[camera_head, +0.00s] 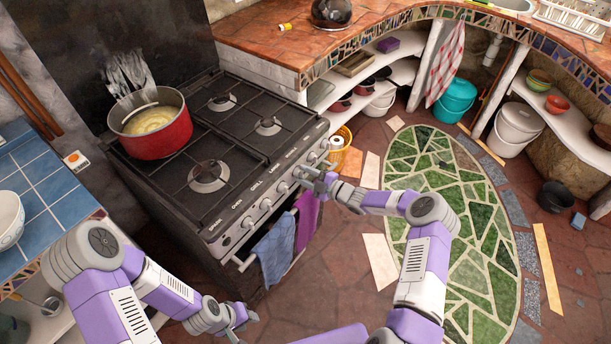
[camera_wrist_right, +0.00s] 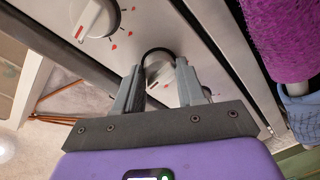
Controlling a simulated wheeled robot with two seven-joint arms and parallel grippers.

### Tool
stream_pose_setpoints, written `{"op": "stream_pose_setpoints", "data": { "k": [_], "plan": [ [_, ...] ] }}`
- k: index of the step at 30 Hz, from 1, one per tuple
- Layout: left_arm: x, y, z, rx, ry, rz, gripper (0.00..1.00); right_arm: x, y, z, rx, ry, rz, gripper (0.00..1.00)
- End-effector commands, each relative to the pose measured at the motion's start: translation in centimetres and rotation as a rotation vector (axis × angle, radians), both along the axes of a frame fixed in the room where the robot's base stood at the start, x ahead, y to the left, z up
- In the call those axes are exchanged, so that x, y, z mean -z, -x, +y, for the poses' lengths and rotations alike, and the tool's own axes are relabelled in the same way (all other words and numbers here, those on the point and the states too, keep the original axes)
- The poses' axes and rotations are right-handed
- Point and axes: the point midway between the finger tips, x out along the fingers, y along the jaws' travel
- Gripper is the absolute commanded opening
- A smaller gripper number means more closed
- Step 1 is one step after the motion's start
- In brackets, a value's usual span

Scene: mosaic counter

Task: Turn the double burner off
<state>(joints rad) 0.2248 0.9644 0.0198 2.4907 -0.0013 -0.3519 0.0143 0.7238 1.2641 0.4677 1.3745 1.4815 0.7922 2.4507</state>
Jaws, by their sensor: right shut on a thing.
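The black stove (camera_head: 235,165) has a row of white knobs along its front panel. My right gripper (camera_head: 312,177) is at the far-right part of this row. In the right wrist view its two fingers (camera_wrist_right: 160,88) stand on either side of a knob (camera_wrist_right: 158,68) with a dark ring and are shut on it. A neighbouring white knob (camera_wrist_right: 93,17) with a red mark is apart from the fingers. I cannot read the held knob's label. No flame is visible on the burners. My left gripper (camera_head: 244,321) hangs low before the stove, empty, with its fingers apart.
A red pot (camera_head: 158,130) of yellowish food stands on the back-left burner. A blue towel (camera_head: 274,248) and a purple towel (camera_head: 306,217) hang on the oven rail, close to my right arm. A tiled counter (camera_head: 262,45) is behind. The mosaic floor (camera_head: 450,220) at right is open.

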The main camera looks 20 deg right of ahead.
Motion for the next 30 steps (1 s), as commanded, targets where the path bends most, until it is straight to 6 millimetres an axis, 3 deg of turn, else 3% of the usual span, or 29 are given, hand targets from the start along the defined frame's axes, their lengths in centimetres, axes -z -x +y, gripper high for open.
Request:
{"op": "stream_pose_setpoints", "data": {
  "k": [1,6,16,30],
  "plan": [
    [0.0,0.0,0.0,0.000,0.000,0.000,0.38,-0.1,-0.1,0.0,0.000,-0.002,-0.001,0.42],
    [0.0,0.0,0.0,0.000,0.000,0.000,0.38,-0.1,-0.1,0.0,0.001,-0.001,-0.001,0.64],
    [-0.2,0.0,0.0,0.000,0.000,0.000,0.38,-0.1,0.3,-0.4,0.002,0.001,0.000,0.64],
    [-1.9,0.0,0.0,0.000,0.000,0.000,0.38,-0.5,5.3,-4.8,0.002,-0.001,-0.001,0.64]
  ]
}}
